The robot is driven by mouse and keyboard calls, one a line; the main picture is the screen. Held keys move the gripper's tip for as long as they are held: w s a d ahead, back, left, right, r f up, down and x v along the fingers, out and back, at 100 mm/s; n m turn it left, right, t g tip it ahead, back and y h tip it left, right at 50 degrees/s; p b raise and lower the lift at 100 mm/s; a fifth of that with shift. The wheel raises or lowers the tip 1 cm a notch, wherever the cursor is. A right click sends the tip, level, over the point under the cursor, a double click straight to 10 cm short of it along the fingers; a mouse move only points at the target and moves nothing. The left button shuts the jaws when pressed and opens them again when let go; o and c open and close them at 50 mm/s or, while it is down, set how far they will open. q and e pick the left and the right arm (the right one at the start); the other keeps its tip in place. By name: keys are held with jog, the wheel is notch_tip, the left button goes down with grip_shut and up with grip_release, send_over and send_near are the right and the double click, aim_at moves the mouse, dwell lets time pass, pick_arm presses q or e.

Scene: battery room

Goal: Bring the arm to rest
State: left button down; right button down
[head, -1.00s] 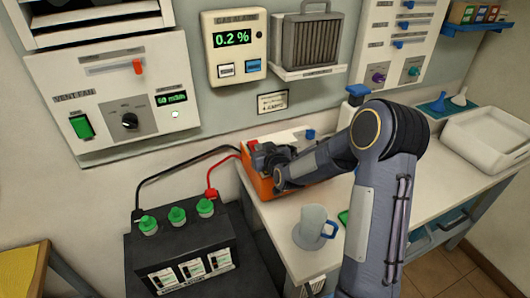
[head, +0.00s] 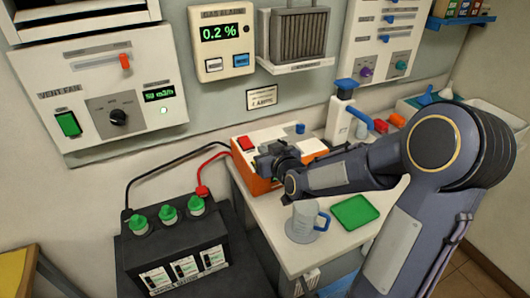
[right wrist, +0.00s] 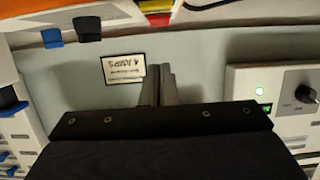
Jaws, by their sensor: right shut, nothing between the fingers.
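My right arm (head: 430,200) comes in from the right of the head view and reaches over the bench. Its gripper (head: 262,160) is in front of the orange and white charger box (head: 258,184). In the right wrist view the two fingers (right wrist: 160,85) are together with nothing between them. A small wall label (right wrist: 125,69) and the vent fan panel (right wrist: 284,92) show beyond them. I cannot tell from the head view whether the gripper touches the charger. My left gripper is not in view.
A black battery (head: 175,245) with green caps stands left of the bench, with black and red cables running to the charger side.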

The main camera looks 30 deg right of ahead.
dwell(0.3)
jog(key=s+a+g+y, duration=0.2)
jog(key=s+a+g, duration=0.2)
jog(key=s, duration=1.1)
jog(key=s+a+m+g+y, duration=0.1)
jog(key=s+a+g, duration=0.3)
jog(key=s, duration=1.1)
jog(key=shift+a+f+g+y, duration=0.35)
jog(key=shift+a+y, duration=0.45)
jog(key=shift+a, duration=0.3)
